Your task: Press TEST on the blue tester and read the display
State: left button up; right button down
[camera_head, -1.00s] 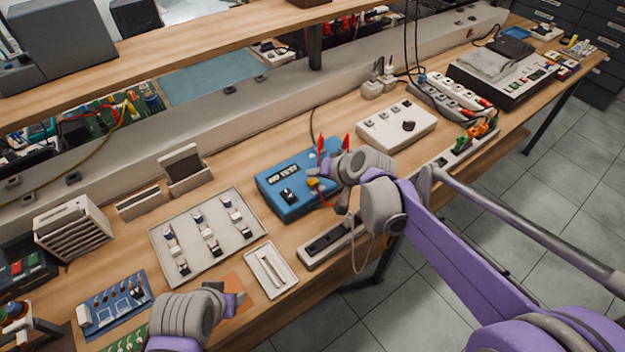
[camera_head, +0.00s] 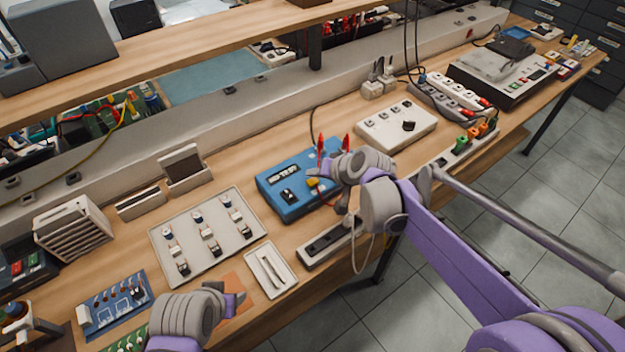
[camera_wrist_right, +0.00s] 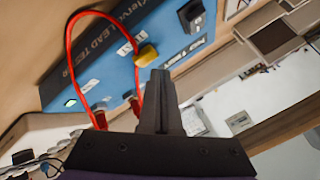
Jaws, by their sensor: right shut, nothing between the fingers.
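The blue tester (camera_head: 285,207) sits on the bench in the head view, its small display (camera_head: 283,174) showing what looks like "NO TEST". In the wrist view the tester (camera_wrist_right: 120,45) shows "LEAD TEST" lettering, a yellow button (camera_wrist_right: 147,55), and part of the display (camera_wrist_right: 188,50) at a tilt. A red lead (camera_wrist_right: 70,40) loops between two red plugs on it. My right gripper (camera_head: 318,177) is shut and empty over the tester's right side; its fingertips (camera_wrist_right: 160,74) appear close beside the yellow button, contact unclear. My left gripper (camera_head: 238,299) hangs low near the bench front, its jaws unclear.
A tray with several switches (camera_head: 188,259) and a small white tray (camera_head: 270,286) lie left of the tester. A white box with a knob (camera_head: 385,122) stands behind right. A power strip (camera_head: 312,254) lies along the front edge.

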aim_at(315, 187)
jog(key=shift+f, duration=0.1)
pick_arm(q)
jog(key=shift+f+b, duration=0.3)
pick_arm(e)
jog(key=shift+f, duration=0.35)
pick_arm(q)
jog(key=shift+s+f+b, duration=0.1)
jog(key=shift+f+b, duration=0.2)
pick_arm(e)
jog(key=shift+f, duration=0.45)
pick_arm(q)
jog(key=shift+r, duration=0.1)
pick_arm(e)
jog(key=shift+r, duration=0.1)
dwell(0.4)
pick_arm(q)
jog(key=shift+r+p, duration=0.6)
jog(key=shift+p, duration=0.1)
pick_arm(e)
jog(key=shift+r, duration=0.8)
pick_arm(q)
jog(key=shift+w+r+p, duration=0.3)
jog(key=shift+r+p, duration=0.55)
jog(key=shift+r, duration=0.15)
jog(key=shift+w+r+p, duration=0.3)
jog(key=shift+r+p, duration=0.5)
jog(key=shift+r, duration=0.15)
pick_arm(e)
jog(key=shift+r, duration=2.55)
jog(key=shift+f, duration=0.1)
